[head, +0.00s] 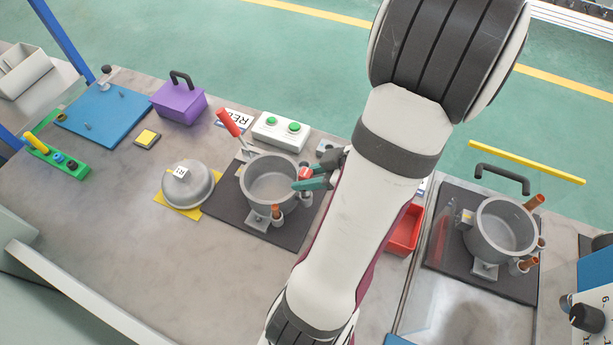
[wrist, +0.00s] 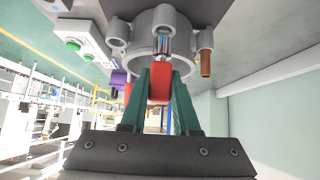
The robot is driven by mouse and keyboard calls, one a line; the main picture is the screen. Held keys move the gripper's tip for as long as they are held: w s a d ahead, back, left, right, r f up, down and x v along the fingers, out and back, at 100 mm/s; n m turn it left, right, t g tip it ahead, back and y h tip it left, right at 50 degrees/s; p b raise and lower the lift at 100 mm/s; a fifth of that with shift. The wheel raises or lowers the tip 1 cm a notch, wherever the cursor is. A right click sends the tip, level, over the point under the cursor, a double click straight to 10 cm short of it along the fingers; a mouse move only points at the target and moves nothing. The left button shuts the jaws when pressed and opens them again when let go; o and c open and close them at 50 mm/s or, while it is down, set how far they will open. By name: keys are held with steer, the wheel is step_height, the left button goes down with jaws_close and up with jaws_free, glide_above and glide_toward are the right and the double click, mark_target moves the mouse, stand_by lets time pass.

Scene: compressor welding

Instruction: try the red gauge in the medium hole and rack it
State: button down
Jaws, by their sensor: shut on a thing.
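My gripper (head: 306,180) is shut on the red gauge (head: 305,173) at the right side of the near grey compressor shell (head: 262,208). In the wrist view the teal fingers (wrist: 160,92) hold the gauge's red body (wrist: 160,84). Its silver pin (wrist: 162,42) points at a short tube on the shell (wrist: 172,18). I cannot tell whether the pin tip is inside that tube. A green rack (head: 72,170) at the far left holds a yellow gauge (head: 37,143) and a blue one (head: 58,158).
A copper stub (wrist: 206,63) sits beside the gauge. A red-handled tool (head: 229,123), green-button box (head: 281,131), domed lid (head: 187,185) and purple box (head: 178,103) stand around the shell. A second shell (head: 500,235) and red bin (head: 405,232) are to the right.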

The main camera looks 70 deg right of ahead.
mark_target(307, 172)
steer(key=shift+f, duration=0.55)
steer(key=shift+r, duration=0.1)
stand_by(0.7)
steer(key=shift+r, duration=3.45)
steer(key=d+f, duration=0.3)
steer(key=d, duration=0.6)
steer(key=w+d+f, duration=0.1)
steer(key=d+f, duration=0.2)
steer(key=d, duration=0.6)
steer(key=shift+w+d, duration=0.25)
steer(key=shift+f, duration=0.1)
steer(key=shift+f, duration=0.1)
